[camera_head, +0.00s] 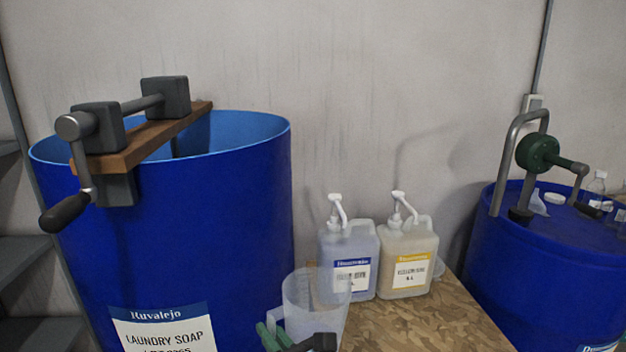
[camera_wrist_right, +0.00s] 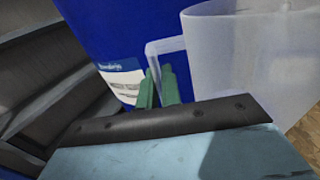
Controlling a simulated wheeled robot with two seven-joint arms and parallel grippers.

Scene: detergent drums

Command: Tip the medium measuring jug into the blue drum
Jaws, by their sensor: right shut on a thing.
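The blue drum (camera_head: 230,230) stands open-topped at the left, labelled Kuvalejo laundry soap; its inside bottom is hidden. It also shows in the wrist view (camera_wrist_right: 125,30). A translucent measuring jug (camera_head: 316,298) looks upright at bottom centre, right of the drum and below its rim. The jug fills the right of the wrist view (camera_wrist_right: 240,55). My right gripper (camera_head: 268,338), with green fingers, is shut on the jug's handle; the fingers also show in the wrist view (camera_wrist_right: 158,88). The jug's base and contents cannot be made out. My left gripper is out of view.
A crank on a wooden bar (camera_head: 150,140) lies across the drum's left rim. Two pump canisters, bluish (camera_head: 350,255) and beige (camera_head: 408,255), stand on the board-topped table (camera_head: 440,320). A closed blue drum (camera_head: 530,260) with a green pump stands right. The drum's right rim is clear.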

